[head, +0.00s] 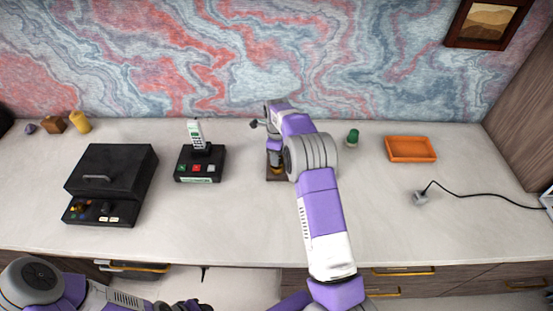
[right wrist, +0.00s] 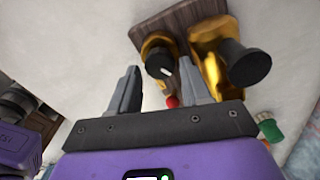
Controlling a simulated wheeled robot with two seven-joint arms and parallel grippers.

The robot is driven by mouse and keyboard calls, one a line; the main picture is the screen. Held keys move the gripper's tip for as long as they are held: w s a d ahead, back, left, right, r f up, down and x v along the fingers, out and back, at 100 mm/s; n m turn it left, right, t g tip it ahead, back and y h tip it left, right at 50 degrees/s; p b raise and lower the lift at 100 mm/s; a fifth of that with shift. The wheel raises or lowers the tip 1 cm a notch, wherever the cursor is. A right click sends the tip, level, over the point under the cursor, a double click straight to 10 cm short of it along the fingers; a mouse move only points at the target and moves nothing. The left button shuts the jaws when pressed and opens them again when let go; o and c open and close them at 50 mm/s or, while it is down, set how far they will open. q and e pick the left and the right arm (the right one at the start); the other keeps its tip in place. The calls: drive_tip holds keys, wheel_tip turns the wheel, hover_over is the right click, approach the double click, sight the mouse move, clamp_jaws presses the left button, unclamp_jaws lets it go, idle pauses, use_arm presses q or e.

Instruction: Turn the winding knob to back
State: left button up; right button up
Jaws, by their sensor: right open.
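A gold-coloured device on a brown wooden base (head: 276,173) stands on the desk, mostly hidden behind my right arm in the head view. In the right wrist view its wooden base (right wrist: 180,22) carries two gold parts, each with a black round end. One black knob (right wrist: 157,64) shows between the two grey fingers of my right gripper (right wrist: 160,88); the other black knob (right wrist: 247,63) lies outside, to the right. The right gripper is open, and I cannot tell whether a finger touches the device. Of my left arm only part shows at the lower left; its jaws cannot be made out.
A black drawer box (head: 112,170) and a phone on a black button base (head: 200,165) stand left. A green object (head: 352,137), an orange tray (head: 410,149) and a plug with its cord (head: 421,198) lie right. The desk's front middle is clear.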

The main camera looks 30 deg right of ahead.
drive_tip(key=shift+f, duration=0.9)
drive_tip(key=c, duration=0.8)
